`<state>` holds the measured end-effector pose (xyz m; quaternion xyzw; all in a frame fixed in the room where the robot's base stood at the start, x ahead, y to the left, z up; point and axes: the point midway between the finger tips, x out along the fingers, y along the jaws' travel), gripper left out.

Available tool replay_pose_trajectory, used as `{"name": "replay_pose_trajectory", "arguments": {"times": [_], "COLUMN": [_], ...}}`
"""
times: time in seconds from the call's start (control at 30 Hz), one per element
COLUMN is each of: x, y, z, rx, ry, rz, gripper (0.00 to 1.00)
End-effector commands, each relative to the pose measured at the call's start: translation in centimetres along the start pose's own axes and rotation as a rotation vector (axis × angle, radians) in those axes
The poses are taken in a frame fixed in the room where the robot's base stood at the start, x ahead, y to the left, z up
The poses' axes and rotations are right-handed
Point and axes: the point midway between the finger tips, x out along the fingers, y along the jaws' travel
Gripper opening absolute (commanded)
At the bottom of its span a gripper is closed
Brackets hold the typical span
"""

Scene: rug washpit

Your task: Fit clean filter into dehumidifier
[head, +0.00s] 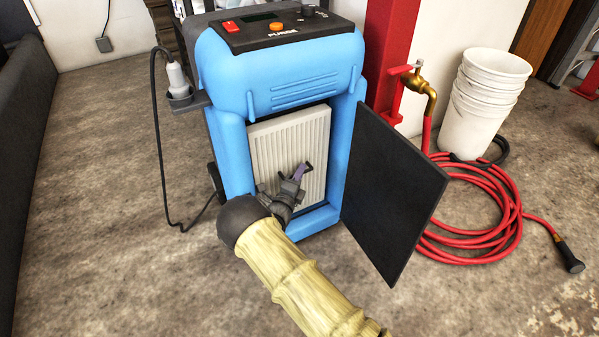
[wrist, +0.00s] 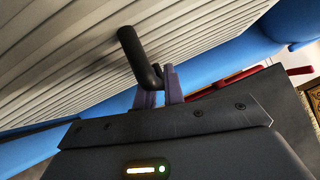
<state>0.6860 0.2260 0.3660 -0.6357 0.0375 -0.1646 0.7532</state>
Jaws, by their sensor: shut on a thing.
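The blue dehumidifier (head: 275,70) stands upright with its front opening facing me. Its dark door panel (head: 392,190) is swung open to the right. A pale ribbed filter (head: 290,137) stands upright within the opening; I cannot tell how deep it sits. My gripper (head: 303,173) is in front of the filter's lower right part. In the wrist view, my gripper's purple fingers (wrist: 160,78) are shut on the filter's black handle (wrist: 138,55), with the ribbed face close beyond. The filter's bottom is partly hidden by my gripper and arm.
A red hose (head: 485,210) lies coiled on the floor at right, beneath a brass tap (head: 420,88). White buckets (head: 485,100) are stacked behind it. A plug (head: 177,78) sits in a side holder with its cable hanging down left. The left floor is clear.

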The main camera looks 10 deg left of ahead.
Motion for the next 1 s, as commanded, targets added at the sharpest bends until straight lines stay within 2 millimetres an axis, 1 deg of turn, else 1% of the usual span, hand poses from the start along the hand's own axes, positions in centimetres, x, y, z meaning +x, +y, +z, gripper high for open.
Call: {"name": "replay_pose_trajectory", "arguments": {"times": [0.27,0.93,0.97,1.0], "x": [0.1,-0.1,-0.1,-0.1], "y": [0.0,1.3,1.2,1.2], "z": [-0.2,-0.5,-0.4,-0.4], "rx": [0.000,-0.001,-0.001,0.000], "ry": [0.003,0.003,0.004,0.004], "rz": [-0.002,-0.003,-0.003,-0.003], "gripper": [0.00,0.00,0.14,0.22]}}
